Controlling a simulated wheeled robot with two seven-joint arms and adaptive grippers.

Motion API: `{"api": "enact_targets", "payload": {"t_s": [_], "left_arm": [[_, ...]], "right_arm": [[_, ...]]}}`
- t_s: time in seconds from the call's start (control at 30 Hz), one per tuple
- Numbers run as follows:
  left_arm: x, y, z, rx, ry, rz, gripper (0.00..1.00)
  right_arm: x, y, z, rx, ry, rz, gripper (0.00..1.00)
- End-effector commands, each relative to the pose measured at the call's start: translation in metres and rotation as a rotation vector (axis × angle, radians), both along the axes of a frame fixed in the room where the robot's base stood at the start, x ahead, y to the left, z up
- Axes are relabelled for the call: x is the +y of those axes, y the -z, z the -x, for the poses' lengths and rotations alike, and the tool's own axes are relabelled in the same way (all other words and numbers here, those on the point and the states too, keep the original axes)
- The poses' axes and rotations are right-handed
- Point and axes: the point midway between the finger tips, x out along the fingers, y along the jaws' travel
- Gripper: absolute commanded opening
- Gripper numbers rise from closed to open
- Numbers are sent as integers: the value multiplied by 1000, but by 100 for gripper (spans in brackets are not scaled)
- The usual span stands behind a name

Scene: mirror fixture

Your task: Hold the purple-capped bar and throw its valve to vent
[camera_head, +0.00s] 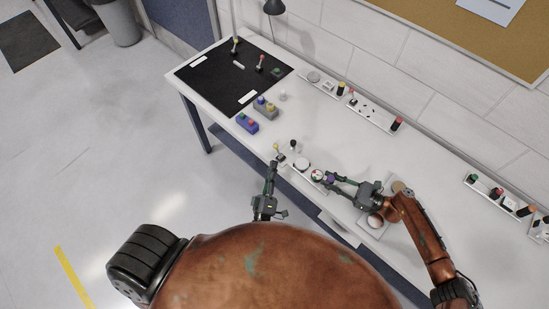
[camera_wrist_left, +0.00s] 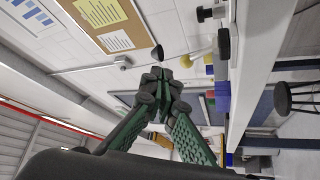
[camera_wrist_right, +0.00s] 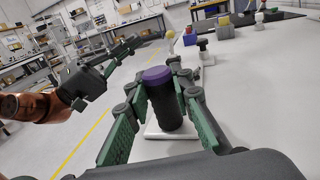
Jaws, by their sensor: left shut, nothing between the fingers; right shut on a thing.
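The purple-capped bar (camera_head: 308,179) is a pale strip along the table's front edge. Its black post with a purple cap (camera_wrist_right: 160,76) stands upright in the right wrist view. My right gripper (camera_head: 331,178) is shut around this post, one finger on each side. A yellow-tipped lever (camera_head: 276,147) and a black knob (camera_head: 293,145) stand near the far end; the lever's yellow ball also shows in the left wrist view (camera_wrist_left: 186,61). My left gripper (camera_head: 272,164) is shut and empty, just short of the yellow tip. I cannot read any vent marking.
A round white disc (camera_head: 302,164) and a small dial (camera_head: 318,175) lie between the lever and my right gripper. A black mat (camera_head: 215,75) and wall-side strips (camera_head: 372,117) lie further back.

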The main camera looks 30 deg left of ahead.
Motion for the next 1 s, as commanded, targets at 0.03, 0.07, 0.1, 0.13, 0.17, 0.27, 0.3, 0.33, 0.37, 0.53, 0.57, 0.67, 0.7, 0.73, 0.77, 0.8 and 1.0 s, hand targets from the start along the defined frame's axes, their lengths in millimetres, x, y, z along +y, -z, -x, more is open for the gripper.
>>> {"api": "enact_targets", "payload": {"t_s": [0.03,0.07,0.1,0.13,0.17,0.27,0.3,0.33,0.37,0.53,0.57,0.67,0.7,0.73,0.77,0.8,1.0], "left_arm": [[-3,0,13,4,-1,1,0],[-5,-1,20,5,0,0,0],[-8,-2,28,3,-1,1,0],[-10,-3,35,4,-1,1,0],[-12,-4,40,3,-1,1,0],[-17,-6,57,3,-1,0,0],[-19,-7,62,2,0,1,0],[-21,-7,66,1,0,0,0],[-21,-7,69,1,0,0,0],[-25,-9,80,1,1,-1,0],[-25,-9,80,0,1,-1,0],[-26,-10,81,-1,0,0,0],[-26,-10,81,-1,0,-1,0],[-26,-10,81,-1,0,0,0],[-26,-10,81,-1,0,0,0],[-26,-10,81,-1,0,-1,0],[-26,-9,80,0,1,-1,0]], "right_arm": [[0,0,0,0,-1,-1,0],[0,0,0,0,-1,-1,0],[0,0,0,0,-1,-1,0],[0,0,0,0,-1,-1,0],[0,0,0,0,-1,-1,0],[0,0,0,0,-1,0,0],[0,0,0,0,-1,-1,0],[0,0,0,0,-1,-1,0],[0,0,0,0,-1,0,0],[0,0,0,0,0,0,0],[0,0,0,0,0,0,0],[0,0,0,0,0,0,0],[0,0,0,0,0,0,0],[0,0,0,0,0,0,0],[0,0,0,0,0,0,0],[0,0,0,0,0,0,0],[0,0,0,0,0,0,0]]}}
